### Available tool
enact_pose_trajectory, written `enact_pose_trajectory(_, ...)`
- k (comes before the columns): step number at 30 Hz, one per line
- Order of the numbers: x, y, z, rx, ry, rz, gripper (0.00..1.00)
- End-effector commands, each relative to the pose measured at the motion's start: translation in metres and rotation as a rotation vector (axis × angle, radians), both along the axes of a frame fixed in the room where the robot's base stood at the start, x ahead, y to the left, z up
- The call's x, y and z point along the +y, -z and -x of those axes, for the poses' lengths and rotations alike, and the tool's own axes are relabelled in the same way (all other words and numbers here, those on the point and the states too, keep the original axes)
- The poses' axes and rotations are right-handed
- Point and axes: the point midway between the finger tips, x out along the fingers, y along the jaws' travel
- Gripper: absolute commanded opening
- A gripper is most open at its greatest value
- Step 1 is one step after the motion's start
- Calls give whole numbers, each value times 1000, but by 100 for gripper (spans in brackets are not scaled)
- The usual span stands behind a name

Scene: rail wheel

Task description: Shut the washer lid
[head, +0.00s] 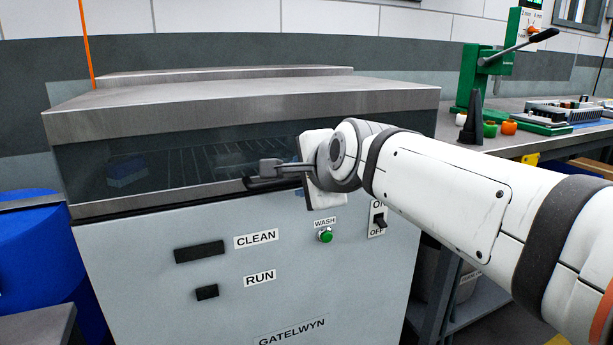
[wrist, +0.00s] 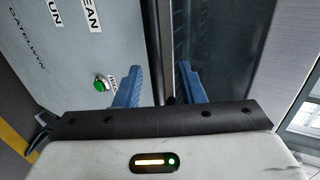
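The washer lid (head: 230,108) is a brushed metal hood with a dark glass front. It sits low on the grey washer cabinet (head: 130,275). A dark line runs under its front rim; I cannot tell whether it rests fully closed. My gripper (head: 265,174) is in front of the lid's lower front edge, right of centre, with its fingers pointing left in the head view. In the wrist view, the blue fingers of my gripper (wrist: 159,72) are apart, one on the glass side and one on the panel side. A small dark piece shows between their bases. Contact with the lid is unclear.
A green WASH button (head: 326,236) and an ON/OFF switch (head: 378,221) are on the cabinet front below my gripper. A workbench (head: 510,150) with a green press (head: 485,75) stands at the right. A blue drum (head: 40,255) is at the left.

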Motion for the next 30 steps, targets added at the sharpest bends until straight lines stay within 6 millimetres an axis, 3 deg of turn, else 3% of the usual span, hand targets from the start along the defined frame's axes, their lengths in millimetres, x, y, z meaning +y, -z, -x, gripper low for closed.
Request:
enact_pose_trajectory(5,0,-18,0,-1,0,0,36)
enact_pose_trajectory(12,0,-66,0,-2,0,0,36)
enact_pose_trajectory(18,0,-93,0,-1,0,0,36)
enact_pose_trajectory(30,0,-100,1,0,0,0,36)
